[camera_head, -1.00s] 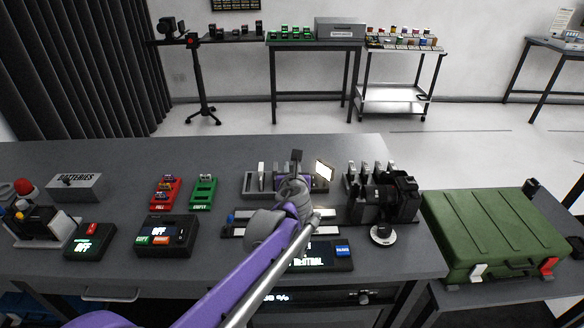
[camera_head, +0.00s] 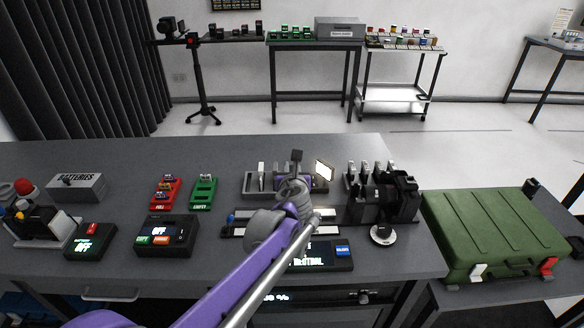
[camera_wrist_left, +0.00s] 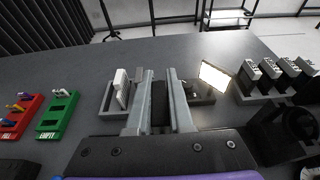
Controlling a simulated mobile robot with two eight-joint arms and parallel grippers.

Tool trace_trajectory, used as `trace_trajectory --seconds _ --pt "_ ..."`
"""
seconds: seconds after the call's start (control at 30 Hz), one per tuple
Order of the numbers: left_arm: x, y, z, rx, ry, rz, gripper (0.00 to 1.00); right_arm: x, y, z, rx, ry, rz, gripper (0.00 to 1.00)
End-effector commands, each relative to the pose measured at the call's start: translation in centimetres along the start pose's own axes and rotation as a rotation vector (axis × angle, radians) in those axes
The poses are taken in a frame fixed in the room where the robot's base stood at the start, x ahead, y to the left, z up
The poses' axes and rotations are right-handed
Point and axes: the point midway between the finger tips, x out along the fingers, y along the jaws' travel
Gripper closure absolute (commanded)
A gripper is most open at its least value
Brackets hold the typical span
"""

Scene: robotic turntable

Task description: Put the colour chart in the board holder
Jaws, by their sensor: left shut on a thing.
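My left gripper (camera_head: 296,178) is over the grey board holder (camera_head: 249,187) at the back middle of the table. It is shut on a thin dark board (camera_wrist_left: 159,92), seen between the fingers in the left wrist view. I take this for the colour chart, but no colour patches show. In the head view its dark top (camera_head: 296,155) stands up above the gripper. A white board (camera_wrist_left: 120,86) stands upright in the holder, left of the fingers. The fingers hide the chart's lower edge, so I cannot tell whether it touches the holder. My right gripper is not in view.
A lit white panel (camera_head: 324,170) stands close to the right of the gripper. Farther right are a camera (camera_head: 388,195) and several upright grey pieces (camera_wrist_left: 270,68). Red (camera_head: 165,193) and green (camera_head: 203,192) battery trays lie left. The table behind the holder is clear.

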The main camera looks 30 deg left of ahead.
Motion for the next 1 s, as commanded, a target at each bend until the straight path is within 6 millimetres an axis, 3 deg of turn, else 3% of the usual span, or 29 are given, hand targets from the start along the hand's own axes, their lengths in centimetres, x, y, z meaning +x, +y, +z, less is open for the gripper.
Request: trace_trajectory --seconds 1.0 --pt "0.7 0.0 -2.1 0.000 0.000 0.000 1.00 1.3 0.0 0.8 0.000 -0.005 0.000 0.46"
